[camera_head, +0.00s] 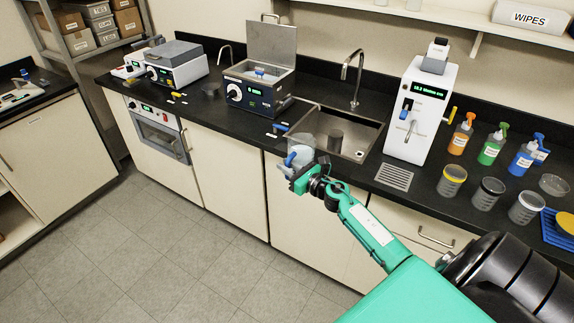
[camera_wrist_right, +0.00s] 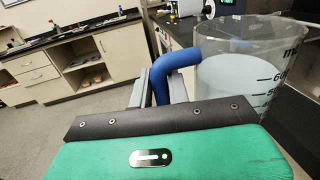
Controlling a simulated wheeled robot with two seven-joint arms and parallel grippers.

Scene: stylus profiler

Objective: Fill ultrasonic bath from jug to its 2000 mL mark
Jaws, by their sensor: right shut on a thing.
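The clear jug (camera_head: 301,143) with a blue handle (camera_head: 296,158) is at the counter's front edge, in front of the sink. My right gripper (camera_head: 299,165) is shut on the handle. In the right wrist view the jug (camera_wrist_right: 238,68) shows black level marks and pale liquid, with the grey gripper fingers on its blue handle (camera_wrist_right: 176,73). The ultrasonic bath (camera_head: 252,94) stands behind and left of the jug. Its hinged lid (camera_head: 271,44) is up and something blue shows in its opening. Its level mark cannot be read. My left gripper is not in view.
The steel sink (camera_head: 354,143) with a tall tap (camera_head: 353,75) lies right behind the jug. A white machine with a green display (camera_head: 416,110) stands right of it, with spray bottles (camera_head: 490,146) and jars beyond. A grey-lidded device (camera_head: 177,64) stands left of the bath.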

